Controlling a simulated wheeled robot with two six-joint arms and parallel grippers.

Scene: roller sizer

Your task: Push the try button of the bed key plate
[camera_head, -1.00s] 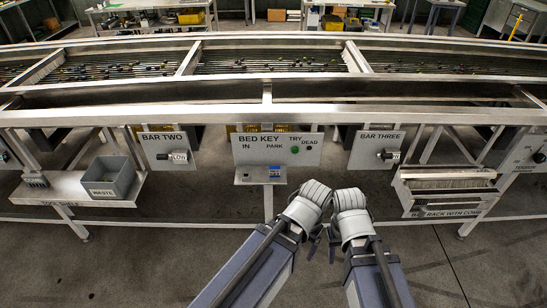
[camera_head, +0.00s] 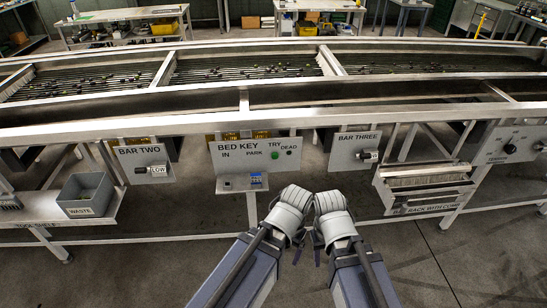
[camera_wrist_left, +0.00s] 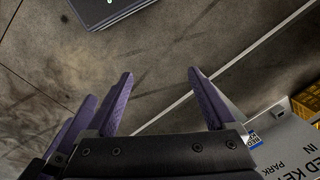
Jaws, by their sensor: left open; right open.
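The bed key plate (camera_head: 240,160) is a light grey panel on the front of the long machine, left of centre in the head view. Its green round button (camera_head: 274,155) sits under the TRY label, with a small dark button (camera_head: 290,156) under DEAD. Part of the plate (camera_wrist_left: 296,150) shows at the lower right of the left wrist view. My left gripper (camera_wrist_left: 163,95) is open and empty, with bare floor between its fingers. In the head view my left gripper (camera_head: 298,254) and right gripper (camera_head: 318,256) are close together, below and right of the plate, apart from it.
Under the plate is a small shelf with a blue item (camera_head: 256,180). The bar two plate (camera_head: 143,160) is to the left and the bar three plate (camera_head: 354,152) to the right. A grey waste bin (camera_head: 86,196) and a rack (camera_head: 425,188) flank them. Floor in front is clear.

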